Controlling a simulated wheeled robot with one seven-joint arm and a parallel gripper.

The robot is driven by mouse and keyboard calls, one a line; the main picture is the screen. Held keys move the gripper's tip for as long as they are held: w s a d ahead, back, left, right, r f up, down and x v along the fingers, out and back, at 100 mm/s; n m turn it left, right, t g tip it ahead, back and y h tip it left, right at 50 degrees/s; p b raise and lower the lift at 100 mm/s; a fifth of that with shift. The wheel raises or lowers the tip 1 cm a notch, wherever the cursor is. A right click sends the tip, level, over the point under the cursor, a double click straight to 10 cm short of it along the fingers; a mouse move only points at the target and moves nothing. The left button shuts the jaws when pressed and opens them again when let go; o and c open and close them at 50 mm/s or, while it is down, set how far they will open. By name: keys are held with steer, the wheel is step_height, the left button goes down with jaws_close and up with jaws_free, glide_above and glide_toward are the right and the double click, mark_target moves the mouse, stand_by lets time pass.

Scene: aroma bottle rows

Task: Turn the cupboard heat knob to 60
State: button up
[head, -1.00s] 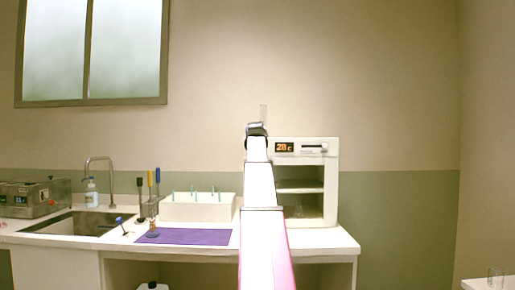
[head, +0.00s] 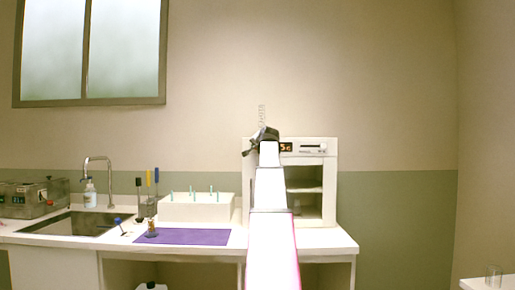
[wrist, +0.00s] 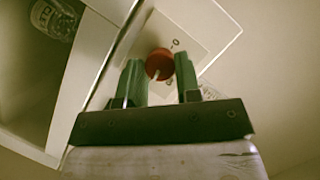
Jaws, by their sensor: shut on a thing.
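The white cupboard (head: 331,178) stands on the counter with an open front and a shelf inside. Its display (head: 286,147) is partly covered by my arm; a digit like 5 and a "c" show. The red heat knob (wrist: 158,65) shows in the wrist view, on a pale panel (wrist: 186,32) with small dark marks, a "0" among them. A light pointer line is on the knob. My gripper (wrist: 160,78) has its green fingers on either side of the knob, shut on it. In the head view my gripper (head: 264,136) is at the cupboard's upper left, hiding the knob.
A glass bottle (wrist: 55,17) shows inside the cupboard. Left are a white rack (head: 197,207), a purple mat (head: 182,237), a sink (head: 72,223) and a tap (head: 100,160). The wall right of the cupboard is clear.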

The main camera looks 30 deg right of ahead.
steer(key=shift+f+m+t, duration=0.2)
steer(key=shift+m+t, duration=0.2)
steer(key=shift+m, duration=0.4)
steer(key=shift+y, duration=0.3)
steer(key=o, duration=0.9)
steer(key=shift+r, duration=0.1)
steer(key=v, duration=1.1)
